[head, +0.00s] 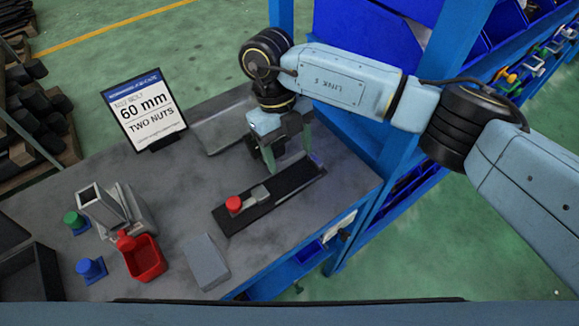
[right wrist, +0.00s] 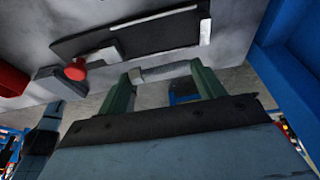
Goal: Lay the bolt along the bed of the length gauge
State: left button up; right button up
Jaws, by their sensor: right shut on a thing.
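The length gauge (head: 295,183) is a long dark bed on the grey table, with a red knob (head: 233,204) and a small grey block at its near left end. It also shows at the top of the right wrist view (right wrist: 150,32). My right gripper (head: 288,160) is at the gauge's far right part, fingers pointing down. In the right wrist view, a grey rod, the bolt (right wrist: 165,71), spans between the green fingertips, which are shut on it. In the head view the bolt is hidden by the fingers. Whether it touches the bed cannot be told. My left gripper is not in view.
A sign (head: 145,110) reading 60 mm, two nuts, stands behind. A grey tray (head: 222,128) lies beyond the gauge. A red bin (head: 146,260), a grey block (head: 207,262) and green and blue pieces are at left. A blue rack post (head: 372,130) rises close at right.

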aim_at(292, 181)
notch_tip(292, 181, down, 6)
jog(key=shift+f, duration=0.1)
dwell(0.4)
jog(key=shift+f, duration=0.2)
jog(key=o, duration=1)
jog(key=shift+r, duration=0.2)
jog(key=b+v, duration=0.1)
jog(key=v, duration=1.1)
jog(key=shift+f, duration=0.1)
